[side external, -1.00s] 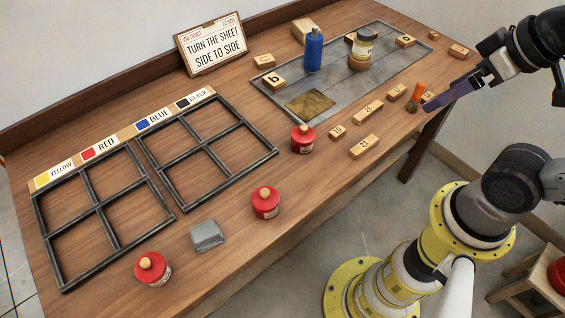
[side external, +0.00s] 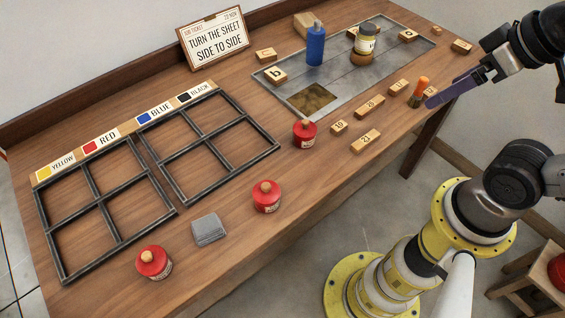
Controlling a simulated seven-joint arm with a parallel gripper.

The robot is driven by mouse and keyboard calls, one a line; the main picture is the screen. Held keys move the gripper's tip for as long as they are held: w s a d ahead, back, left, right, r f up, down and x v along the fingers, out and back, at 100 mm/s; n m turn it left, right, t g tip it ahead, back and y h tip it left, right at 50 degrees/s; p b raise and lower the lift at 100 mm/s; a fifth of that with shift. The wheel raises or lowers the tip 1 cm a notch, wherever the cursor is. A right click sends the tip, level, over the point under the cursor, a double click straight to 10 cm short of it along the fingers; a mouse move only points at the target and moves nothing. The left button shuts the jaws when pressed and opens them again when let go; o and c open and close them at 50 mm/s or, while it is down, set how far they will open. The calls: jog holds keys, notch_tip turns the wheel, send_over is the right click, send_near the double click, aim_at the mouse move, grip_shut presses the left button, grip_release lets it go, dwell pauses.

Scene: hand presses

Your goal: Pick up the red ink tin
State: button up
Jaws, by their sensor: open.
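Three red tins with round tan knobs on top stand on the wooden table. One red tin (side external: 152,263) is at the front left, another red tin (side external: 267,198) is near the middle of the front edge, and a third red tin (side external: 305,134) is further back, beside the metal plate. I cannot read their labels. My gripper (side external: 434,101) is at the right, over the table's front right edge, well apart from all the tins. It is open, with nothing seen between its fingers; the gap between them is hard to see from this side.
An orange-handled brush (side external: 419,92) stands close to my fingertips. Several wooden number blocks (side external: 366,141) lie between the gripper and the tins. A grey block (side external: 208,230) sits between the two front tins. Black divided frames (side external: 172,213), a blue bottle (side external: 316,46) and a jar (side external: 366,38) stand behind.

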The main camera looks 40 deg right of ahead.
aim_at(274, 187)
jog(key=w+a+f+m+g+y, duration=0.25)
jog(key=a+m+y, duration=0.2)
jog(key=a, duration=0.35)
jog(key=w+a+f+m+g+y, duration=0.1)
jog(key=w+a+m+g+y, duration=0.1)
jog(key=w+a+m+y, duration=0.35)
jog(key=w+a+f+m+y, duration=0.1)
jog(key=f+m, duration=0.2)
jog(key=f, duration=0.2)
jog(key=w+f+m+t+y, duration=0.1)
jog(key=w+f+m, duration=0.1)
jog(key=f+m, duration=0.2)
jog(key=w+a+f+m+t+y, duration=0.1)
jog(key=f+m, duration=0.2)
jog(key=f, duration=0.3)
jog(key=shift+w+a+f+m, duration=0.3)
jog(key=shift+w+f, duration=0.05)
jog(key=shift+w, duration=0.05)
jog(key=shift+a+f, duration=0.1)
jog(key=shift+f, duration=0.1)
jog(key=x, duration=0.8)
jog(key=shift+x, duration=2.75)
jog(key=shift+w, duration=0.1)
grip_shut()
